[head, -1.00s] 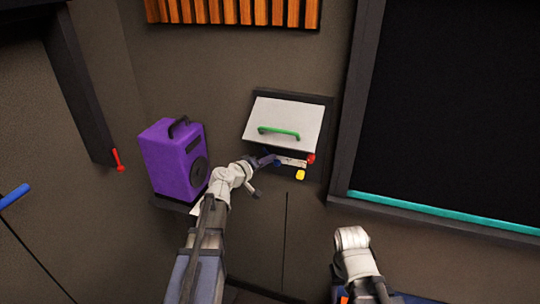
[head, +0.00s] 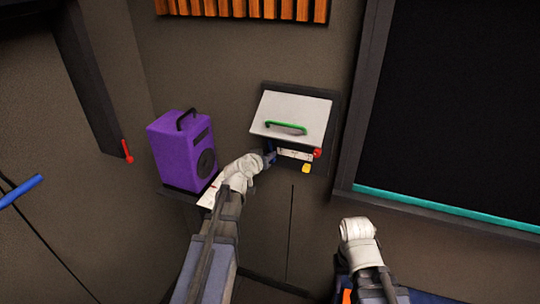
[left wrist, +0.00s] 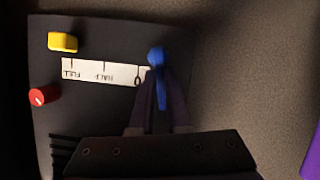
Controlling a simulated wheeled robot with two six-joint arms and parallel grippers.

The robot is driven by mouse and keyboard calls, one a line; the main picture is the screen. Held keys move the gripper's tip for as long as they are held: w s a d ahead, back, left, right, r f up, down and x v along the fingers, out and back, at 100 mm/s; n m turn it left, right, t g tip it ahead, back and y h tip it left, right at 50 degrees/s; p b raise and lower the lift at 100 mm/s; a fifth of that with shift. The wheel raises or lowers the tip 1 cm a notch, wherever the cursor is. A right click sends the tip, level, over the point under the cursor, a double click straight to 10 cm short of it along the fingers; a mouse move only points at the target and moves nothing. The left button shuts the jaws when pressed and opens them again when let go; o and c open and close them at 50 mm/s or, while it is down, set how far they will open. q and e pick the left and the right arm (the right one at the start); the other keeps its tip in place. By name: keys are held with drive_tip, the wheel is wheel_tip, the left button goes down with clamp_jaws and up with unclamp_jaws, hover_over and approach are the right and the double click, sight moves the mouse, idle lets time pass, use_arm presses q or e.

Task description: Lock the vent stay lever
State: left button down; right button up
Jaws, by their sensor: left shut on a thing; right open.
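The blue lever (left wrist: 157,75) stands at the "0" end of a white scale strip (left wrist: 100,73) in the left wrist view. My left gripper (left wrist: 160,110) is shut on it, with a dark finger on each side. In the head view my left gripper (head: 269,158) is at the strip's left end and hides most of the lever. The white vent flap (head: 290,113) with a green handle (head: 286,127) sits tilted above the strip. My right gripper (head: 357,229) is open and empty, low at the right, away from the panel; its fingers are hard to see.
A red knob (head: 317,153) and a yellow knob (head: 306,168) sit at the right end of the panel. A purple speaker (head: 182,152) stands on a shelf left of my left arm. A dark screen (head: 460,100) with a teal lower edge is at the right.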

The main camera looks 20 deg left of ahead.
idle(0.6)
use_arm(q)
drive_tip(key=c, duration=0.9)
unclamp_jaws()
drive_tip(key=shift+s+a, duration=0.1)
drive_tip(key=shift+s, duration=0.05)
drive_tip(key=p+v, duration=0.3)
drive_tip(key=v, duration=0.4)
drive_tip(key=shift+s+r, duration=0.2)
drive_tip(key=shift+s, duration=0.05)
